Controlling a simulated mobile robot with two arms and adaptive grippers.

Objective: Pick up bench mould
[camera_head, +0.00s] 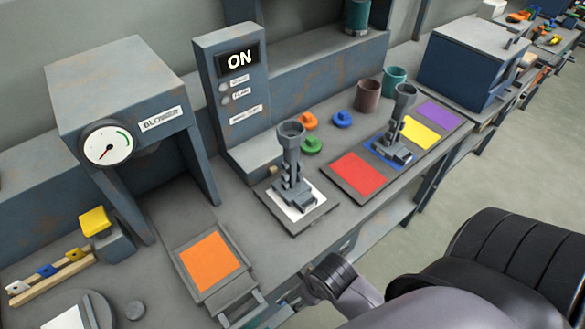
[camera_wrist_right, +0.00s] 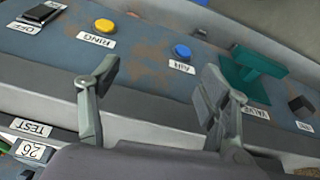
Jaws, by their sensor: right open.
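Two grey upright moulds with round cup tops show in the head view. One mould (camera_head: 291,165) stands on a white square of a grey plate (camera_head: 318,217). The other mould (camera_head: 398,125) stands on the blue square of a coloured strip. I cannot tell which is the bench mould. My right arm comes in from the lower right, with its gripper low at the bench's front edge, apart from both moulds; its fingertips are hard to make out there. In the right wrist view, my right gripper (camera_wrist_right: 162,90) is open and empty before a control panel. No mould shows there.
A blower housing (camera_head: 122,85) and an ON control box (camera_head: 229,90) stand behind. An orange pad (camera_head: 210,262) lies in a front tray. The wrist view's panel has a yellow button (camera_wrist_right: 104,25), a blue button (camera_wrist_right: 182,52) and a teal valve handle (camera_wrist_right: 249,70).

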